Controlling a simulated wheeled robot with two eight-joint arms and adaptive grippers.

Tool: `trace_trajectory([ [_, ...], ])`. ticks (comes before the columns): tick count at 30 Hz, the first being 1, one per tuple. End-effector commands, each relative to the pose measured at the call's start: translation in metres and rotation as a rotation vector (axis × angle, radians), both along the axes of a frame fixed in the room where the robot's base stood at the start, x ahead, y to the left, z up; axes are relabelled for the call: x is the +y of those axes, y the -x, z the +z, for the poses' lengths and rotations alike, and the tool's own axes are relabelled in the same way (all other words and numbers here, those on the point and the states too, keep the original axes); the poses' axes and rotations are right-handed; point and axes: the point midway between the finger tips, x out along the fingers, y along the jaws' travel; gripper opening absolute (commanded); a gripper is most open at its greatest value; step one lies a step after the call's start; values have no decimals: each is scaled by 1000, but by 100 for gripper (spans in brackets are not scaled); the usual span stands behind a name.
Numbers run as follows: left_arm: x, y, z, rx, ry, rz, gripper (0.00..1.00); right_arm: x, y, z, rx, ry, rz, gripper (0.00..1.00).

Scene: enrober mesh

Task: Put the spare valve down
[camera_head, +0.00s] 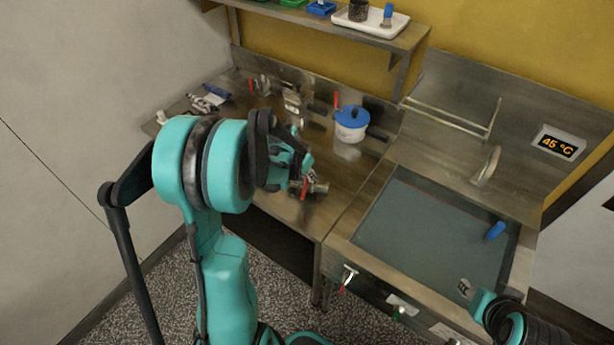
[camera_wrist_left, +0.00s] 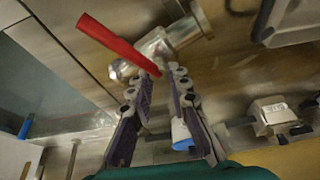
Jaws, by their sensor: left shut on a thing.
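The spare valve (camera_head: 318,187) is a metal fitting with a red lever handle, low over the front right part of the steel counter (camera_head: 270,190). It also shows in the left wrist view (camera_wrist_left: 185,32), with its red lever reaching back between my fingers. My left gripper (camera_head: 303,172) is shut on the valve, its fingertips (camera_wrist_left: 163,78) around the lever's end. I cannot tell whether the valve touches the counter.
A white pot with a blue lid (camera_head: 351,123) stands behind the valve. Several metal fittings with red levers (camera_head: 292,103) line the counter's back. A tank (camera_head: 430,240) with a blue item (camera_head: 495,231) lies right. Another red-handled valve (camera_head: 347,278) is on its front. A shelf (camera_head: 330,27) hangs above.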

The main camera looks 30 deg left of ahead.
Motion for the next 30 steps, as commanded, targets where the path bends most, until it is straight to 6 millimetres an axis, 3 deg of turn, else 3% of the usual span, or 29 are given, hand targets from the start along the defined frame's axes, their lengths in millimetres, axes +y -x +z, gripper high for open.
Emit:
trace_trajectory([
  [10, 0, 0, -4, -1, 0, 0, 0, 0, 0, -4, 0, 0, 0, 40],
  [11, 0, 0, -5, 0, 0, 0, 20, 0, 0, -4, 0, 0, 0, 40],
  [13, 0, 0, -4, 0, 0, 0, 38, 0, 0, -3, 0, 0, 0, 40],
  [23, 0, 0, -2, 0, 0, 0, 38, 0, 0, -1, 0, 0, 0, 40],
  [26, 0, 2, 6, 0, 0, 1, 38, 0, 0, 3, 0, 0, 0, 40],
  [30, 1, 12, 30, 0, 1, 2, 38, 0, 0, 10, 0, 0, 0, 40],
])
